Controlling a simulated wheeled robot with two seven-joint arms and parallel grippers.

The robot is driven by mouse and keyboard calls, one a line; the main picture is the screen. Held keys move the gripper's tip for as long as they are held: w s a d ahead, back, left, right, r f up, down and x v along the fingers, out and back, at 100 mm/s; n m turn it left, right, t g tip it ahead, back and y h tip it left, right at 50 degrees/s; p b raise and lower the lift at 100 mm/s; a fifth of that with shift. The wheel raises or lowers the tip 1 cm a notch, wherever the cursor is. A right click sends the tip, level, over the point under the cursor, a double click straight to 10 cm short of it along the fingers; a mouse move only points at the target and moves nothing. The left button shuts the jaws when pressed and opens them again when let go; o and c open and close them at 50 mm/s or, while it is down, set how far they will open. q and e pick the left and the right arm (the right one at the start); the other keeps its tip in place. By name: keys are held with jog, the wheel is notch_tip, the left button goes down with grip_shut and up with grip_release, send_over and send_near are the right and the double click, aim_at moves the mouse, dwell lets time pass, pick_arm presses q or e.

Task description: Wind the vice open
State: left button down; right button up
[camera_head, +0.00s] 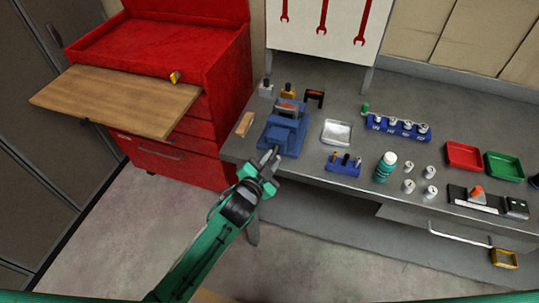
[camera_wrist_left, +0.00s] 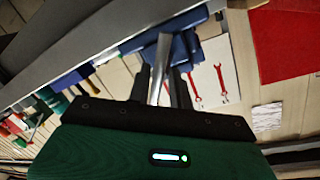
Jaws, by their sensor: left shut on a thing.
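The blue vice (camera_head: 284,130) stands on the grey workbench near its left front corner. It also shows in the left wrist view (camera_wrist_left: 185,50), ahead of my fingers. My left gripper (camera_head: 268,160) is at the front of the vice, just off the bench edge. In the left wrist view its fingers (camera_wrist_left: 160,85) are shut on the vice's grey metal handle (camera_wrist_left: 163,60), which runs from between them toward the vice. The gap between the vice jaws is too small to judge. My right gripper is in neither view.
A red tool cabinet (camera_head: 215,110) with a wooden board (camera_head: 120,98) stands left of the bench. Floor in front is clear.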

pick_arm(q)
jog(key=shift+d+r+m+y+p, duration=0.15)
jog(key=shift+m+y+p, duration=0.15)
jog(key=shift+m+p, duration=0.65)
jog(key=m+y, duration=0.1)
jog(key=m, duration=0.4)
jog(key=m+y, duration=0.1)
jog(key=m, duration=0.1)
jog(key=shift+s+d+f+p, duration=0.1)
jog(key=shift+d+f+p, duration=0.05)
jog(key=shift+f+p, duration=0.25)
jog(key=c, duration=1.3)
grip_release()
